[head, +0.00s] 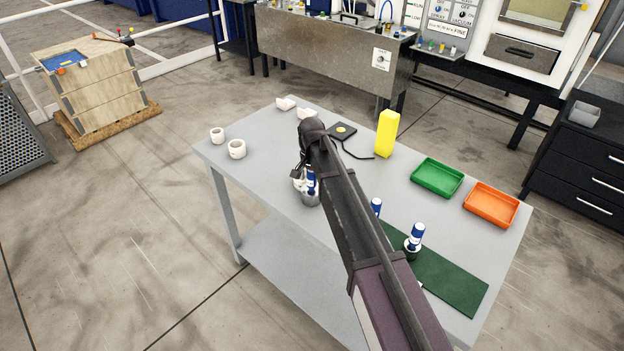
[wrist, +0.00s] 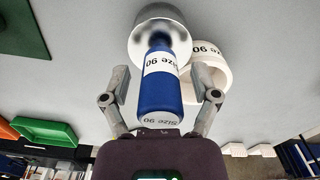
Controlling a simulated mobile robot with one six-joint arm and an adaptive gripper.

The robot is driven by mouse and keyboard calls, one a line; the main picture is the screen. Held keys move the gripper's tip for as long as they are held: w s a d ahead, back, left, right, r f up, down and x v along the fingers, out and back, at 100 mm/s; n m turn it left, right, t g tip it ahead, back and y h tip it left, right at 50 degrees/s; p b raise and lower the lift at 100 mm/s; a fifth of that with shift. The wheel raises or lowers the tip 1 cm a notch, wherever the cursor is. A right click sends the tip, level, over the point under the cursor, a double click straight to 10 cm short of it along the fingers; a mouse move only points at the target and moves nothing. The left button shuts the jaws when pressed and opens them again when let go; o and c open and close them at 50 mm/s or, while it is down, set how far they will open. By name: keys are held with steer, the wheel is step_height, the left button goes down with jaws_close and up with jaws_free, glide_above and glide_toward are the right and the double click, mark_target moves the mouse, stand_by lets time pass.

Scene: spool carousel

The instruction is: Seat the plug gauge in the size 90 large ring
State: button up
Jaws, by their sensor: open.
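The plug gauge (wrist: 163,95) has a blue handle with white "Size 90" labels and a wide grey metal end. It stands on the table beside a white ring (wrist: 208,52) labelled size 90; I cannot tell whether they touch. In the head view the gauge (head: 311,187) is partly behind my arm, and the ring (head: 297,183) is mostly hidden. My gripper (wrist: 160,84) is open, with one finger on each side of the blue handle and gaps between. In the head view my gripper (head: 301,168) is at the gauge, partly hidden by my arm.
White rings (head: 237,149) stand at the table's left and back. A yellow block (head: 387,133), green tray (head: 437,178) and orange tray (head: 491,205) lie to the right. Other blue-handled gauges (head: 415,239) stand near the dark green mat (head: 455,282). The table's left front is clear.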

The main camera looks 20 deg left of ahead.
steer(key=shift+r, duration=0.1)
step_height(320, 180, up, 12)
steer(key=p, duration=1.2)
steer(key=shift+r+p, duration=0.25)
steer(key=shift+p, duration=0.15)
stand_by(0.7)
steer(key=s+d, duration=0.2)
steer(key=d, duration=1)
steer(key=s+d, duration=0.2)
steer(key=d, duration=0.9)
steer(key=s+d, duration=0.6)
steer(key=d, duration=0.4)
steer(key=s+d+n, duration=0.1)
steer(key=s+d, duration=0.5)
steer(key=d, duration=0.4)
steer(key=shift+s+d, duration=0.3)
steer(key=shift+s, duration=0.1)
